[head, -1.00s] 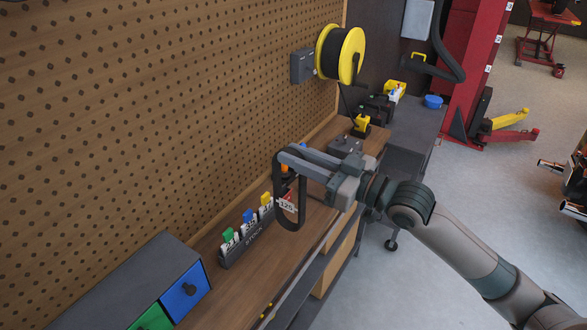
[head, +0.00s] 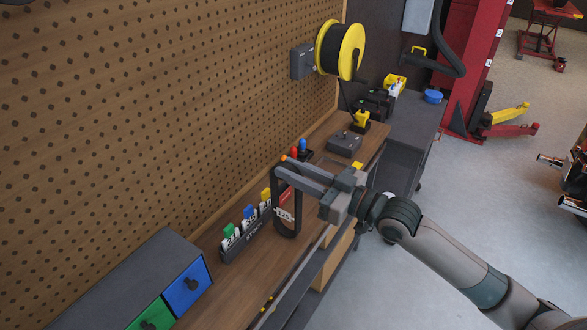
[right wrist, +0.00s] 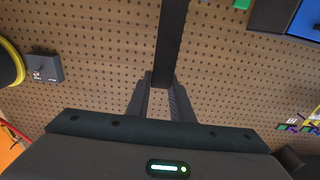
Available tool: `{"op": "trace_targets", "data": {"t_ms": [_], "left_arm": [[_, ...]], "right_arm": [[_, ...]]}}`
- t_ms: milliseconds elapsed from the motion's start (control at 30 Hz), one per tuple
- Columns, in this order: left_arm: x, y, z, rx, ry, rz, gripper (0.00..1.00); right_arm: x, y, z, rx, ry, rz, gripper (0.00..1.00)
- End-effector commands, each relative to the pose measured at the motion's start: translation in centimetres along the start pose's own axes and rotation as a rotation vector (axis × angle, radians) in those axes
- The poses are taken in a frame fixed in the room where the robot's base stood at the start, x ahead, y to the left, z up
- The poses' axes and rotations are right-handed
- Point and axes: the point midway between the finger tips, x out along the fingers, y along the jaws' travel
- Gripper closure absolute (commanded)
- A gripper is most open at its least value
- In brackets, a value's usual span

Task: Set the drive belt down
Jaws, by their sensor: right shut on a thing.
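The drive belt (head: 278,205) is a black, narrow loop hanging upright from my right gripper (head: 284,168). The gripper is shut on its upper end. The loop's lower end is over the wooden bench beside the stock rack; I cannot tell whether it touches the wood. A white label reading 125 (head: 285,215) shows within the loop; I cannot tell whether it is on the belt or behind it. In the right wrist view the belt (right wrist: 172,40) is a dark strip running up from between the fingers (right wrist: 163,78). My left gripper is not in view.
The dark stock rack (head: 245,240) holds coloured tags left of the belt. Drawers with blue (head: 187,290) and green fronts stand nearer. A grey box (head: 344,144) and screwdrivers (head: 303,146) stand farther back. The pegboard (head: 150,110) rises behind. Bare bench shows in front of the rack.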

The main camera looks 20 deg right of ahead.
Motion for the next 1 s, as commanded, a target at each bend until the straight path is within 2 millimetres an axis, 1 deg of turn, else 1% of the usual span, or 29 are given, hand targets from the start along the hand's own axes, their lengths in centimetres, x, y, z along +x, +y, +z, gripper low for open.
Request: {"op": "trace_targets", "data": {"t_ms": [167,333,367,400,433,733,867,1000], "left_arm": [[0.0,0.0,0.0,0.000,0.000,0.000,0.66],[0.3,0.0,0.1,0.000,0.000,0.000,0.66],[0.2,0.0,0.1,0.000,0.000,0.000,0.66],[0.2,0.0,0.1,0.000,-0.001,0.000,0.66],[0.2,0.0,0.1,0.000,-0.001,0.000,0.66],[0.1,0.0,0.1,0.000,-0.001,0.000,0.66],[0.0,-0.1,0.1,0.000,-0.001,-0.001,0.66],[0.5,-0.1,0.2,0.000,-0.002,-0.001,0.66]], "right_arm": [[0.0,0.0,-0.1,0.000,0.002,0.000,1.00],[0.0,0.0,0.3,0.000,0.001,0.000,1.00],[0.0,0.0,0.3,0.000,0.000,0.000,0.75],[0.0,0.0,0.3,0.000,0.000,0.000,0.65],[0.0,0.0,0.3,0.000,0.000,0.000,0.61],[0.0,0.0,0.2,0.000,0.000,0.000,0.61],[0.0,0.0,-0.1,0.000,0.000,-0.001,0.61],[-1.1,0.0,0.2,0.000,-0.002,0.000,0.61]]}}
